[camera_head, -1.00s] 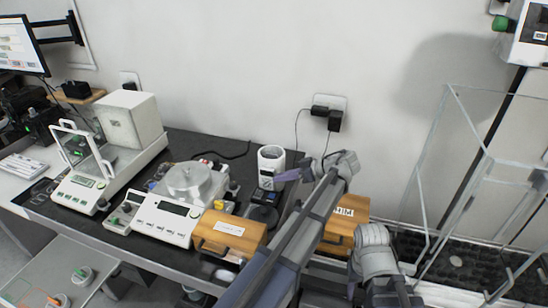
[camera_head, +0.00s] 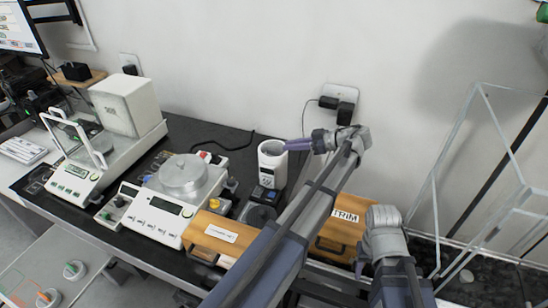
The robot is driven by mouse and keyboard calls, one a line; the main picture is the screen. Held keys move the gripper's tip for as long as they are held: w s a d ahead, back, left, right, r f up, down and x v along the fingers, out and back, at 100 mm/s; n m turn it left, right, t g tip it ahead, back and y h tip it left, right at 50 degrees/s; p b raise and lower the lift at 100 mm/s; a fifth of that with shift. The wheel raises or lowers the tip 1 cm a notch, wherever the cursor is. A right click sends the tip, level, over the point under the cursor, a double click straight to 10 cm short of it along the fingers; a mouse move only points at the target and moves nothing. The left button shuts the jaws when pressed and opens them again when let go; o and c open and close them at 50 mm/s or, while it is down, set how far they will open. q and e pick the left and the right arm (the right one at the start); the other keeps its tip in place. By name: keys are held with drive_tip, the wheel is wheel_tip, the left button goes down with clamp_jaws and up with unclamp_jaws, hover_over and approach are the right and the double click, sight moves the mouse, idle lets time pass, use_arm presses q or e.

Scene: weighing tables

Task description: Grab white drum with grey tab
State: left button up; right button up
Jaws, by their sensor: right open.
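I cannot clearly make out a grey tab on either. A taller white cylinder (camera_head: 271,168) with a dark-marked side and open top stands on the dark table. My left gripper (camera_head: 289,145) is at this cylinder's right rim, its purple fingers seen edge-on; whether they hold anything is unclear. My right gripper (camera_head: 362,266) is open beside the TRIM box, mostly hidden by its own wrist. Both are far from the small drums.
A balance with a round pan (camera_head: 183,176) and a boxed balance (camera_head: 124,105) stand on the table. Wooden boxes (camera_head: 222,236) and (camera_head: 344,226) line the front. A clear enclosure (camera_head: 478,150) stands at right, with a pale round piece (camera_head: 466,276) near its base.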

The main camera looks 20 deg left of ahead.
sight(275, 151)
use_arm(q)
drive_tip(key=shift+b+x, duration=0.35)
drive_tip(key=shift+x, duration=0.7)
drive_tip(key=shift+a+f, duration=0.25)
drive_tip(key=shift+f, duration=0.1)
drive_tip(key=b+x, duration=0.1)
drive_tip(key=x, duration=0.1)
drive_tip(key=b+x, duration=0.1)
drive_tip(key=x, duration=0.1)
drive_tip(key=shift+s+f+b, duration=0.1)
drive_tip(key=shift+f+b, duration=0.25)
drive_tip(key=shift+a, duration=0.1)
clamp_jaws()
